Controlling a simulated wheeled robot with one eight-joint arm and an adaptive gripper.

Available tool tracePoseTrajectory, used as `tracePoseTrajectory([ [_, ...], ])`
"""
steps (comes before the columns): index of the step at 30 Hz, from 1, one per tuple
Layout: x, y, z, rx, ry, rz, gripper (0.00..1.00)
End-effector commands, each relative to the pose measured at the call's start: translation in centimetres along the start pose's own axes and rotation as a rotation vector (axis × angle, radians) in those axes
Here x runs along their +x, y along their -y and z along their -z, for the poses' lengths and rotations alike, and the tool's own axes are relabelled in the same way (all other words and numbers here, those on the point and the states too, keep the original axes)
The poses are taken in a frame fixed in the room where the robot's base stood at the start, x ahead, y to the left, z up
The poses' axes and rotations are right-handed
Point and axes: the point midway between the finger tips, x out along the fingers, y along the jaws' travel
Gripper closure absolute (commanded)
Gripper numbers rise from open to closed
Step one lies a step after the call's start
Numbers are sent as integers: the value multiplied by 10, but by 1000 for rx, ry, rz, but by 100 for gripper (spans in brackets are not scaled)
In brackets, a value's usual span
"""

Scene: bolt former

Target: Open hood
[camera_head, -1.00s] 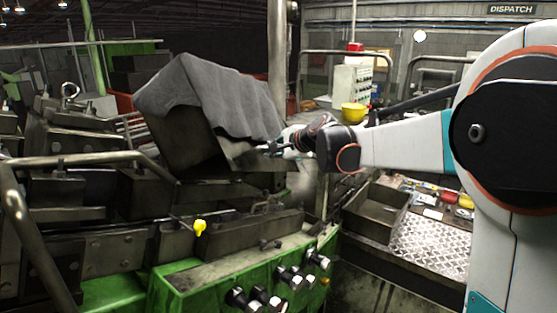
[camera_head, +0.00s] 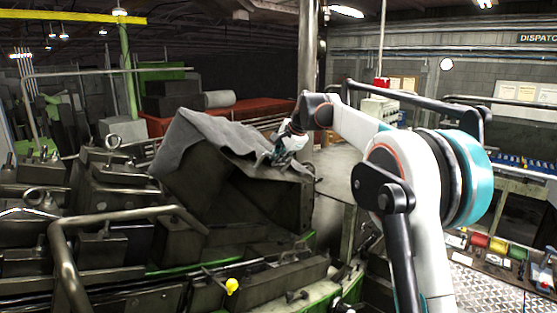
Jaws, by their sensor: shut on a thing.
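The hood (camera_head: 205,142) is a dark metal cover with a grey, creased, cloth-like top, left of centre on the machine. It is tilted, its top sloping down toward the right. A dark box-shaped part (camera_head: 291,204) of the machine shows below its right end. My gripper (camera_head: 275,156) is at the hood's right edge, shut on it. The fingertips are small and dark here, so the exact grip point is hard to see. My arm reaches in from the right, above the machine.
A bent metal rail (camera_head: 62,240) and heavy tooling blocks (camera_head: 100,185) crowd the left. A yellow knob (camera_head: 232,286) stands at the front. A grey pole (camera_head: 309,60) rises behind the hood.

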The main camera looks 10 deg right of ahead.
Motion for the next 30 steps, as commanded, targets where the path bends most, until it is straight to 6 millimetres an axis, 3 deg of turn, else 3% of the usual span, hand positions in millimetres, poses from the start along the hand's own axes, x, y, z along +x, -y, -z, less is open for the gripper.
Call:
tracePoseTrajectory([
  [15,1,2,1,2,-1,1,100],
  [16,1,2,1,2,-1,1,83],
  [18,1,2,1,2,-1,1,69],
  [30,-4,2,2,2,-1,1,69],
])
